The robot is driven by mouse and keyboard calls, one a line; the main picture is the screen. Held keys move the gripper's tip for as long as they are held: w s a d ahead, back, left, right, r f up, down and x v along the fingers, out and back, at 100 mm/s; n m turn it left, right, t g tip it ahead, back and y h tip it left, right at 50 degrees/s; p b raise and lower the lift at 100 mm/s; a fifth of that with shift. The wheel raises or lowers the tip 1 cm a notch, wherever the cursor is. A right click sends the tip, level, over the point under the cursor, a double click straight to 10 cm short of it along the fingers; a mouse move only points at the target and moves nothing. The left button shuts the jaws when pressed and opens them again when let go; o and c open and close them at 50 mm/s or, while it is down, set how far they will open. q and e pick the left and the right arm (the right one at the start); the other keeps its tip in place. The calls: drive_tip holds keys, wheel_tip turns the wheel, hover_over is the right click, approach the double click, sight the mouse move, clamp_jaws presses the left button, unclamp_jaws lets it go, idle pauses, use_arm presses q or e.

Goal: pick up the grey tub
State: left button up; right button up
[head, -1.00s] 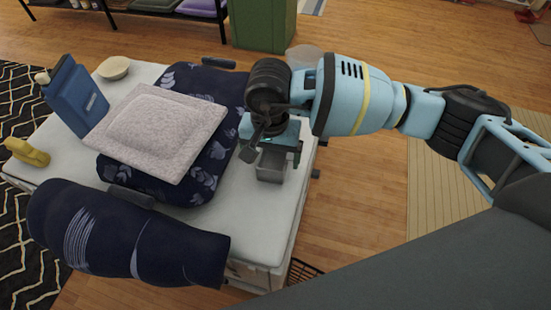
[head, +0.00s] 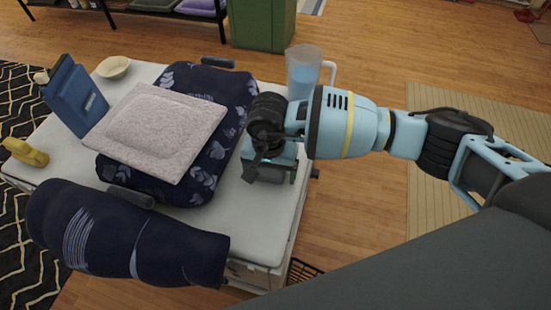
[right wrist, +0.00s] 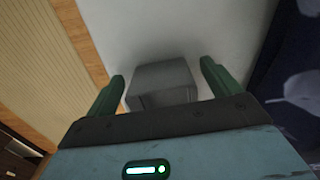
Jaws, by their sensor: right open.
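The grey tub (right wrist: 162,84) stands on the white tabletop (right wrist: 185,30). In the right wrist view it lies between the two green fingers of my right gripper (right wrist: 162,70), with a gap on each side. In the head view my right gripper (head: 270,170) is low over the tub at the table's right edge and hides most of it. The fingers are open and hold nothing. My left gripper is not in view.
A dark blue patterned cushion (head: 225,90) with a pale pad (head: 160,130) on it lies left of the gripper. A clear blue cup (head: 303,72) stands behind the arm.

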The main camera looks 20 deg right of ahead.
drive_tip(key=c, duration=0.8)
drive_tip(key=shift+c, duration=0.2)
drive_tip(key=shift+r, duration=0.55)
drive_tip(key=shift+s+d+r, duration=0.1)
drive_tip(key=shift+s+r, duration=0.1)
drive_tip(key=shift+r, duration=0.45)
drive_tip(key=shift+s+d+r, duration=0.1)
drive_tip(key=shift+s+r, duration=0.1)
drive_tip(key=shift+r, duration=0.4)
drive_tip(key=s+d, duration=0.3)
drive_tip(key=s, duration=0.4)
drive_tip(key=s+d+r, duration=0.1)
drive_tip(key=s+d, duration=0.2)
drive_tip(key=s, duration=0.3)
drive_tip(key=shift+s+d+r, duration=0.2)
drive_tip(key=shift+s+d, duration=0.05)
drive_tip(key=shift+s, duration=0.1)
